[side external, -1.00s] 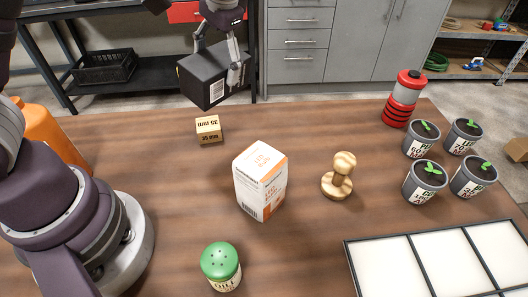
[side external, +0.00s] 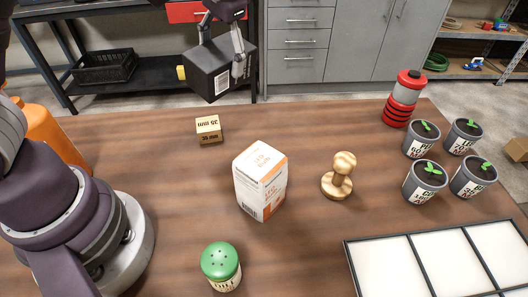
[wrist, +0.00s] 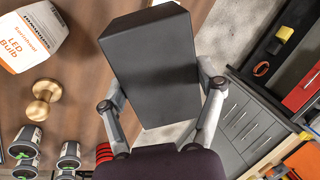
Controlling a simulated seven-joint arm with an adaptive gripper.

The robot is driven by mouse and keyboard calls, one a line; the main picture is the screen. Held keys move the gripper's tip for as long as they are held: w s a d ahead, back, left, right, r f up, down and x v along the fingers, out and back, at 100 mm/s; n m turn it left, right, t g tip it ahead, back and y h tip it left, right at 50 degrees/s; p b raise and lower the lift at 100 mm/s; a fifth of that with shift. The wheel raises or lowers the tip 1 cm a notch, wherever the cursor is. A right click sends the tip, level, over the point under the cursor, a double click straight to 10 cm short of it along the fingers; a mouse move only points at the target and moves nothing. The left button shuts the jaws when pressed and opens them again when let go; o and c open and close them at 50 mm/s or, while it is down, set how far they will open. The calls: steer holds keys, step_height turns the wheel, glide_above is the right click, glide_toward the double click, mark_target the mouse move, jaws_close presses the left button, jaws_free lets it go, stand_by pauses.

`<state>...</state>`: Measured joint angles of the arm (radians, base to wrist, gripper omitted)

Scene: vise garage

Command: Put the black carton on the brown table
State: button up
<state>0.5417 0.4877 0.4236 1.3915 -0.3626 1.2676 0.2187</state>
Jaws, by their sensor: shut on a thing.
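The black carton (side external: 219,68) is held in the air by my gripper (side external: 228,60), over the far edge of the brown table (side external: 150,180) in the side view. It is tilted, and a white barcode label shows on its near face. In the wrist view the black carton (wrist: 150,65) is between the two fingers of my gripper (wrist: 163,95), which are shut on its sides. Table surface shows beyond it to the left there, and grey floor to the right.
A small 35 mm box (side external: 209,129) stands near the far edge, and a white LED bulb box (side external: 260,180) at mid-table. A wooden knob piece (side external: 340,177), green-topped shaker (side external: 221,266), red-lidded container (side external: 404,98), several potted seedlings (side external: 425,182) and a white panelled tray (side external: 395,272) stand around. Bare table lies between them.

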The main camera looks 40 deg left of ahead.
mark_target(226, 39)
steer(key=r+t, duration=0.1)
steer(key=w+r+m+t, duration=0.1)
steer(key=a+r+m, duration=0.1)
steer(key=shift+w+r+t+h, duration=0.1)
steer(key=shift+w+t+h, duration=0.3)
steer(key=a+f+m+t+h, duration=0.3)
steer(key=a+m, duration=0.1)
steer(key=a, duration=0.1)
steer(key=s+f+m+g+h, duration=0.1)
steer(key=s+f+m+h, duration=0.7)
steer(key=h, duration=0.1)
steer(key=s+d+m+g+h, duration=0.4)
steer(key=s+d+m+g, duration=0.2)
steer(key=s+d+g, duration=0.1)
steer(key=s+d+r+m+g+h, duration=0.1)
steer(key=s+d+r+g+h, duration=0.3)
steer(key=s+r, duration=0.4)
steer(key=w+d, duration=0.2)
steer(key=w, duration=0.2)
steer(key=w+d, duration=0.2)
steer(key=w, duration=0.3)
steer(key=w+d, duration=0.3)
steer(key=w, duration=0.2)
steer(key=shift+f, duration=0.25)
steer(key=shift+w+d+f, duration=0.15)
steer(key=shift+w+f, duration=0.1)
steer(key=shift+f, duration=1.55)
